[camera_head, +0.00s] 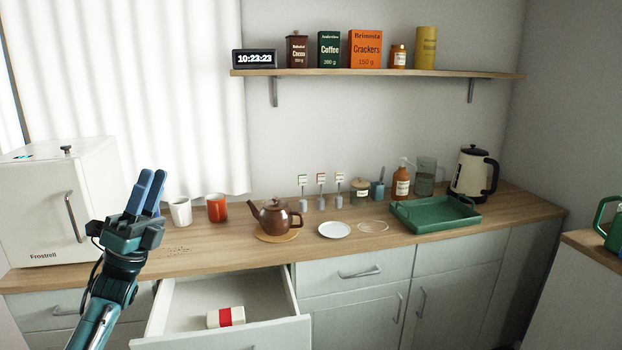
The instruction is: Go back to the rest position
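My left gripper (153,178) is raised at the left, with its two blue fingers pointing up. The fingers stand close together with nothing visible between them; I cannot tell whether they are fully shut. It appears in front of the counter, between the white Frostrell box (30,205) and the white mug (181,211). My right gripper is not in view.
An open drawer (295,290) holding a white and red box (226,317) juts out below the counter (200,262), right of my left arm. A red mug (217,207), teapot (271,216), plate (334,230), green tray (435,229) and kettle (470,175) stand on the counter.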

